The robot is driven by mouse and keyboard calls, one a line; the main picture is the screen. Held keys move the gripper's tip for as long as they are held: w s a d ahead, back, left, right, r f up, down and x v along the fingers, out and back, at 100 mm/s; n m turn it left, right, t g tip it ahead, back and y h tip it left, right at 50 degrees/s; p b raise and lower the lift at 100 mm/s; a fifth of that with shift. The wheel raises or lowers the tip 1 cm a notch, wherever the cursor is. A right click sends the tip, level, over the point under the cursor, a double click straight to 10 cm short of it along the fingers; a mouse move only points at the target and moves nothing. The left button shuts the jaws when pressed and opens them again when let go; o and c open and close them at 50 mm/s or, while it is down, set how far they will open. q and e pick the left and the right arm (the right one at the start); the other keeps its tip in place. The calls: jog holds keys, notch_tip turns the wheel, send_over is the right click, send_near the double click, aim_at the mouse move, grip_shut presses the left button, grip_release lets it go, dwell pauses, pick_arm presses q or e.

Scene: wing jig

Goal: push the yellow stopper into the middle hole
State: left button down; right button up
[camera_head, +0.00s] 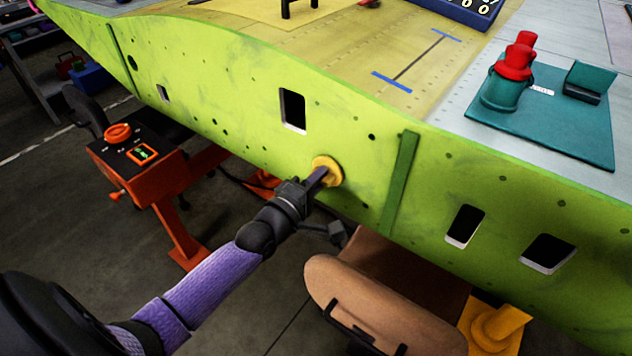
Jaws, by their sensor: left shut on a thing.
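The yellow stopper (332,166) is a round, flanged piece against the lime-green face (250,140) of the wing panel, right of and below a rectangular cutout (292,110). My left gripper (316,179) reaches up from the lower left and is shut on the stopper from the front. The gripper covers part of the stopper's front. Whatever is behind the stopper is hidden, so I cannot tell how deep it sits or whether it is in a hole. My right gripper is not in view.
More cutouts (465,226) open on the right of the panel, beyond a dark green rib (399,184). A brown padded board (375,305) is below the panel. An orange control box (140,158) stands left. Teal and red items (515,75) lie on top.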

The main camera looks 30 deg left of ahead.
pick_arm(q)
jog(key=shift+w, duration=0.2)
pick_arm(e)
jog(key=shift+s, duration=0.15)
pick_arm(q)
jog(key=c, duration=0.5)
grip_release()
jog(key=shift+c, duration=0.2)
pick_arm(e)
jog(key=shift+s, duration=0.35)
pick_arm(q)
jog(key=s+p, duration=0.2)
jog(key=s, duration=0.8)
jog(key=shift+a+p, duration=0.3)
jog(key=shift+a, duration=0.1)
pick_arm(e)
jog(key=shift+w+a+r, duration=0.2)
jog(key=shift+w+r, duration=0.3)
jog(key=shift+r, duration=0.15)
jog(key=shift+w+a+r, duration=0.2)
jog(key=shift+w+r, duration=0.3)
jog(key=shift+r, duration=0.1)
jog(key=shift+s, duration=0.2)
